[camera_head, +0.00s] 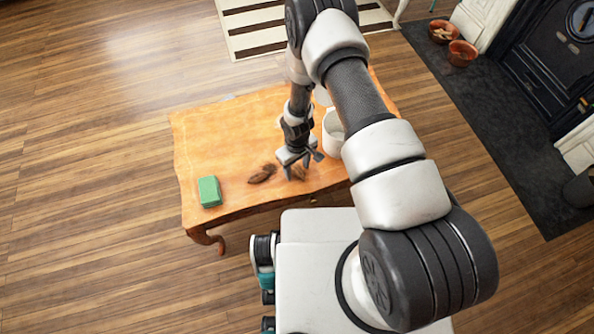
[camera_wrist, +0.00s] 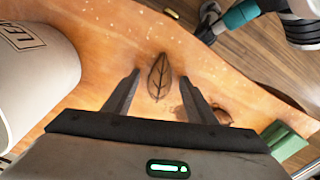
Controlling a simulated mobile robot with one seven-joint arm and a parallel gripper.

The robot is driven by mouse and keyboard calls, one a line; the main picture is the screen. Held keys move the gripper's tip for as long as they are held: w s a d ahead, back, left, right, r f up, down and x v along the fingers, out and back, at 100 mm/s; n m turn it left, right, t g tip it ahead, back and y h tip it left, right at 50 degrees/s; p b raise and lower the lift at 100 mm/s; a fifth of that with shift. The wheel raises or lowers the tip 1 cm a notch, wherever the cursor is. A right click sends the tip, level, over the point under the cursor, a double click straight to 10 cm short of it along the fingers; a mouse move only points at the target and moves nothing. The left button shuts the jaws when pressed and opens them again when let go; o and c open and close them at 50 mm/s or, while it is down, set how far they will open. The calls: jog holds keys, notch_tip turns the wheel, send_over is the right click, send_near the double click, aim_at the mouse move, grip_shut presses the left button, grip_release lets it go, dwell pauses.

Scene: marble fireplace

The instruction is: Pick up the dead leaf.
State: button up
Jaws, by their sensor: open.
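The dead leaf (camera_wrist: 159,80) is brown and pointed with a dark midrib. It lies on the wooden table, between the lines of my two fingers in the wrist view. In the head view a brown leaf piece (camera_head: 299,173) shows beside my fingertips, partly hidden by them. My gripper (camera_head: 302,167) is open and points down close above the table; its fingers also show in the wrist view (camera_wrist: 159,75). Nothing is held between them. I cannot tell the exact height of the fingertips over the leaf.
Another brown item (camera_head: 262,174) lies left of my gripper on the table (camera_head: 215,140). A green block (camera_head: 209,191) sits near the front left corner. A white container (camera_head: 333,133) stands close on the right, with lettering in the wrist view (camera_wrist: 35,85). The table's left half is mostly clear.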

aim_at(297, 169)
jog(key=c, duration=1.1)
notch_tip(297, 169, up, 10)
jog(key=p, duration=0.1)
